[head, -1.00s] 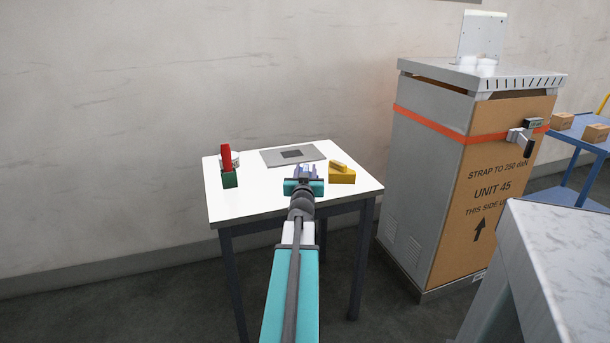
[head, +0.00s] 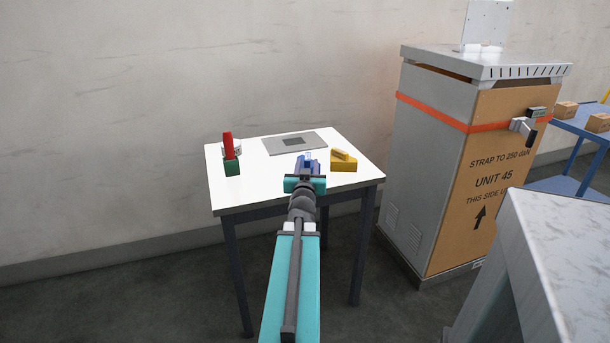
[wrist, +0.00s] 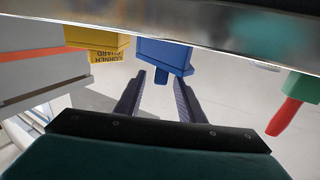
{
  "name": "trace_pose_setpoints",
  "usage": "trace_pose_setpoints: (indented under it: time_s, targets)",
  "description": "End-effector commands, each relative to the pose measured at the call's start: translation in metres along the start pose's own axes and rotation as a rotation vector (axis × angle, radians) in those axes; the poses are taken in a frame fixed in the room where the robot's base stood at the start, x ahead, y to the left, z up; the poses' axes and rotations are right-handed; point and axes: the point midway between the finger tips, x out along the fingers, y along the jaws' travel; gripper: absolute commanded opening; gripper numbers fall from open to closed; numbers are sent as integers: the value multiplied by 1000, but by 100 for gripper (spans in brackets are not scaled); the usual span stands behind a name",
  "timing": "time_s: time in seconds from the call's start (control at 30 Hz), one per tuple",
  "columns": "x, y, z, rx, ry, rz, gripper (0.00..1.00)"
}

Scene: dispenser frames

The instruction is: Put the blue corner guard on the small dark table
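The blue corner guard (head: 308,160) stands on the white top of a small table (head: 262,194) with dark legs. It lies just beyond my gripper (head: 305,175) in the head view. In the wrist view the blue guard (wrist: 163,52) shows a narrow tab pointing toward my fingers. My gripper (wrist: 160,88) is open, with one finger on each side of that tab and visible gaps. The guard's far side is cut off by a grey band. I see no table with a dark top.
A yellow corner guard (head: 343,162) stands close to the right of the blue one. A red and green item (head: 231,160) stands at the left. A grey plate (head: 294,143) lies behind. A tall strapped cabinet (head: 425,150) and a pale counter (head: 565,240) are at the right.

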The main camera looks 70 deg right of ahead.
Motion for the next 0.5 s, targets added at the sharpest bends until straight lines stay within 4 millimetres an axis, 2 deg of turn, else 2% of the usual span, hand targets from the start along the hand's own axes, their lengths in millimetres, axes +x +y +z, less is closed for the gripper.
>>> trace_pose_setpoints:
  time_s: [0.5]
  targets:
    - [-18, -1, -3, -1, 0, -3, 36]
